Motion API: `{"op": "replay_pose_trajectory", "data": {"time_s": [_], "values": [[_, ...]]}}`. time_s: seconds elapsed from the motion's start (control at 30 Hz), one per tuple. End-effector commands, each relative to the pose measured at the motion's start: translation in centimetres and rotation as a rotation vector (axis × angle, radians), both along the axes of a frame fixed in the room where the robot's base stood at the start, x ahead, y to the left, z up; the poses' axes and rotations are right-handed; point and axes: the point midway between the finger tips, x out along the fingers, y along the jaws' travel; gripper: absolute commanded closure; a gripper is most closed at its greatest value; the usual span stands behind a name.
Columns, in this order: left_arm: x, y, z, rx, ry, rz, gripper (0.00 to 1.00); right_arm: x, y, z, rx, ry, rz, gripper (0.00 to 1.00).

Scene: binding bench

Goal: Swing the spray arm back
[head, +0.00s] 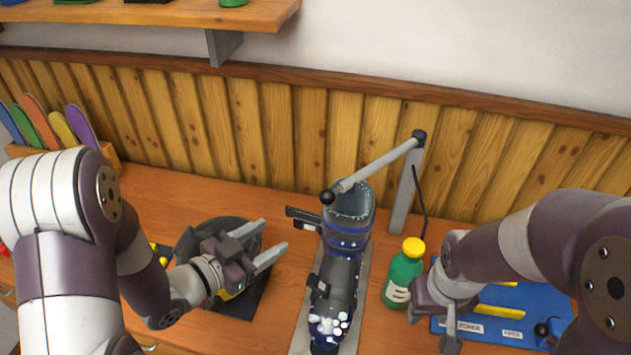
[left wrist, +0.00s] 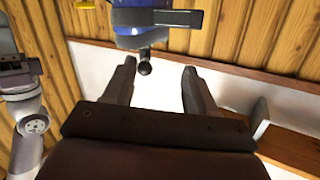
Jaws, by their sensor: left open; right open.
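The spray arm (head: 375,167) is a grey bar hinged at the top of a grey post (head: 404,190). It reaches left across the top of a dark blue boot (head: 345,245) and ends in a black knob (head: 327,196). My left gripper (head: 274,238) is open and empty, left of the boot and apart from the knob. In the left wrist view, a black knob (left wrist: 144,68) shows between the open fingers in the picture, below the blue boot (left wrist: 135,38); its distance is unclear. My right gripper (head: 448,318) is open, right of the green bottle; its fingers are partly hidden.
A green bottle with yellow cap (head: 404,272) stands right of the boot. A blue tray (head: 545,303) with labels lies at right. A dark round object (head: 195,236) is behind my left gripper. Colourful boards (head: 60,128) stand at far left. A shelf (head: 160,14) hangs above.

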Motion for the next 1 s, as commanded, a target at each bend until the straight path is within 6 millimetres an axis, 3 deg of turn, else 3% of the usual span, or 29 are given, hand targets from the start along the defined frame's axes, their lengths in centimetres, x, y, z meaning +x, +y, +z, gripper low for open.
{"op": "replay_pose_trajectory", "data": {"time_s": [0.1,0.2,0.63,1.0], "values": [[-0.4,-0.9,2.7,-0.078,-0.106,-0.047,0.43,0.0,0.0,0.0,0.000,0.000,0.000,0.57],[0.1,-1.4,3.7,-0.102,-0.139,-0.054,0.43,0.0,0.0,0.4,0.000,0.000,0.000,0.57],[6.9,-8.3,3.9,-0.098,-0.139,-0.052,0.43,0.0,0.0,3.9,0.000,0.000,0.000,0.57],[8.7,-9.8,3.6,-0.098,-0.139,-0.047,0.43,0.0,0.0,4.4,0.000,0.000,0.000,0.57]]}}
